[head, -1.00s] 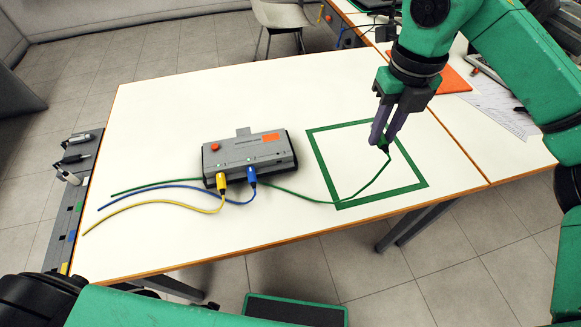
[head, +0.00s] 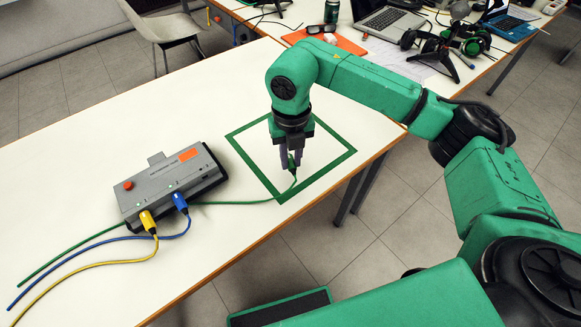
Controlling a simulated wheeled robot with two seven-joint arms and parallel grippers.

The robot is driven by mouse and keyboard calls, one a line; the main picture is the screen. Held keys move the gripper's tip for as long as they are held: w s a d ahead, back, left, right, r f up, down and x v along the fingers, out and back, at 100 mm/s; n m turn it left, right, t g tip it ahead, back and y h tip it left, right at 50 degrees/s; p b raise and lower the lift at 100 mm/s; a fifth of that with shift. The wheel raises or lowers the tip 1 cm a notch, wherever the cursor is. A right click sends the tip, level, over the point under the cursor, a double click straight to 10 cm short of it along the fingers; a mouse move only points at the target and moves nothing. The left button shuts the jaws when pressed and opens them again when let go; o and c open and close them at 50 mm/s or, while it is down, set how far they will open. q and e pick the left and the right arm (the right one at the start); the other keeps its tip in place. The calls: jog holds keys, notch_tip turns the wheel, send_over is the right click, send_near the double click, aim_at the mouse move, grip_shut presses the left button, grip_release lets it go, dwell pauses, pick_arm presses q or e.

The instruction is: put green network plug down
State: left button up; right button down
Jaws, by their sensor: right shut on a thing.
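The green network plug (head: 292,164) is between the fingertips of my right gripper (head: 291,158), inside the green square outline (head: 331,168) on the white table. The gripper points down and is shut on the plug, low over the table; I cannot tell whether the plug touches the surface. Its green cable (head: 235,202) runs left along the table toward the grey network box (head: 171,183). A yellow plug (head: 148,220) and a blue plug (head: 180,202) sit in the front of the box. My left gripper is not in view.
The white table (head: 85,140) is clear behind the box. Behind the square are an orange mat (head: 335,42), a laptop (head: 389,20) and headphones (head: 425,42). A chair (head: 165,27) stands behind the table. The table's front edge runs close to the square.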

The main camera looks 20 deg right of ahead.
aim_at(291, 162)
notch_tip(291, 162, down, 4)
jog(key=shift+f, duration=0.25)
jog(key=c, duration=0.8)
grip_release()
jog(key=shift+o, duration=0.2)
jog(key=shift+r, duration=0.35)
notch_tip(291, 162, up, 12)
jog(key=shift+f, duration=0.15)
